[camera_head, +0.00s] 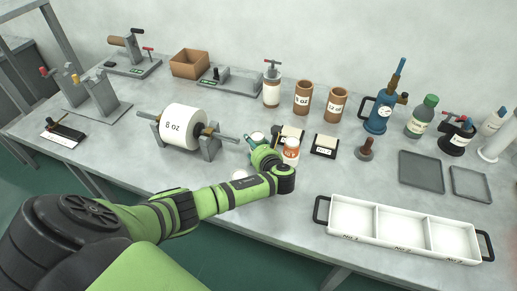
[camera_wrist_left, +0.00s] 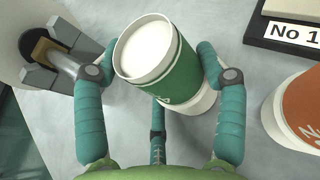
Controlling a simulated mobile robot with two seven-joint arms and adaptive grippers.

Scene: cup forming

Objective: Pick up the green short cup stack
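The green short cup stack (camera_wrist_left: 168,78) is in the left wrist view, its white open mouth facing the camera and a white rim below the green band. It also shows in the head view (camera_head: 257,138), partly hidden by my left gripper (camera_head: 266,154). The fingers of my left gripper (camera_wrist_left: 160,72) are spread around the stack. The right fingertip is close against its side, and a narrow gap seems to show at the left; contact is unclear. The stack stands on the table, as far as I can tell. My right gripper is out of view.
An orange cup stack (camera_head: 291,151) stands just right of the left gripper. A paper roll (camera_head: 184,125) on a metal stand is close to the left. Black-edged labelled pads (camera_head: 325,145) lie behind. A white three-part tray (camera_head: 402,232) is at front right.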

